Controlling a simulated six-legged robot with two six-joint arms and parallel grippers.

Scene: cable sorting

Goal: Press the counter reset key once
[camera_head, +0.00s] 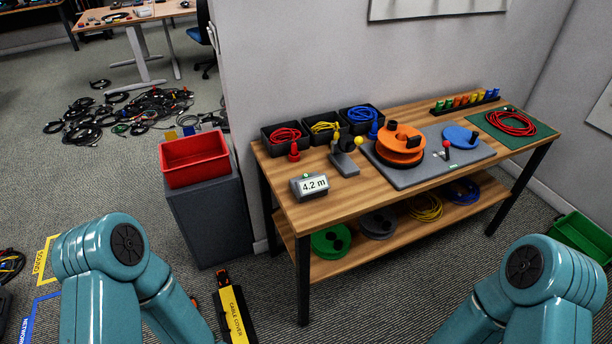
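The counter (310,186) is a small grey box near the front left of the wooden table. Its white display reads "4.2 m". A small green key (305,175) seems to stand on top of the box, though it is too small to be sure that this is the reset key. My two teal arms come in at the bottom left and bottom right. Both grippers are outside the picture, and nothing of mine touches the counter.
A grey board (413,178) with an orange reel (400,147) lies right of the counter. Black bins with red, yellow and blue cables stand behind. A green mat (540,132) lies far right. A red crate (193,157) stands left of the table (340,208).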

